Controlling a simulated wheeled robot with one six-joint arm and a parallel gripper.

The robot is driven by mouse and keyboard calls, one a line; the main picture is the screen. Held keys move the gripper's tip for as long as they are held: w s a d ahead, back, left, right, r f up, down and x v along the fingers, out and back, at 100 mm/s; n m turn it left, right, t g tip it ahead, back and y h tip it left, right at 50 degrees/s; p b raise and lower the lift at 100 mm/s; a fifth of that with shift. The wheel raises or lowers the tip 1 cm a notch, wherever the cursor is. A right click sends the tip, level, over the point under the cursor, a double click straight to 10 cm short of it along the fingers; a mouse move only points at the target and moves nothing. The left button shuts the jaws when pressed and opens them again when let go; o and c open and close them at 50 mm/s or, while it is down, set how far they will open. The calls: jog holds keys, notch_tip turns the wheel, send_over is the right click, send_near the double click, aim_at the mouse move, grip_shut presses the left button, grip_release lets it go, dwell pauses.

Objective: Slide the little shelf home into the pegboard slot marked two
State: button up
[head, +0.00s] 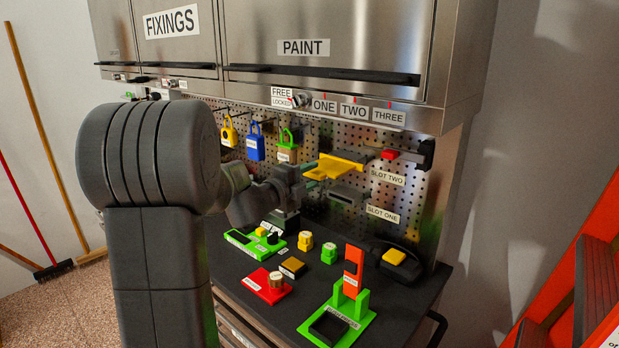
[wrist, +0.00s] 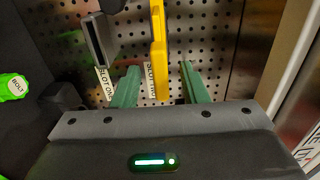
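The little yellow shelf (head: 338,166) sticks out level from the pegboard beside the label SLOT TWO (head: 388,177). In the wrist view the shelf (wrist: 158,60) is seen edge-on; I cannot tell how deep it sits, and its slot is hidden. My gripper (head: 312,174) reaches it from the left. In the wrist view my gripper (wrist: 160,68) has its green fingers apart on either side of the shelf, with a visible gap at each side. The dark slot-one bracket (head: 348,194) is below, by the label SLOT ONE (head: 382,213), and looks empty.
A red-ended piece on a black mount (head: 425,155) is right of the shelf. Padlocks (head: 256,142) hang at the left. The worktop carries a green stand with an orange block (head: 353,268), a red tray (head: 267,287) and small blocks. The steel cabinet (head: 330,45) overhangs above.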

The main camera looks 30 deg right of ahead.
jog(key=b+v, duration=0.2)
jog(key=v, duration=1.1)
jog(key=shift+a+b, duration=0.25)
jog(key=shift+b, duration=0.05)
jog(key=shift+s, duration=0.1)
jog(key=p+x, duration=0.2)
jog(key=x, duration=1.1)
jog(key=shift+d+p, duration=0.35)
jog(key=shift+p, duration=0.05)
jog(key=shift+a, duration=0.2)
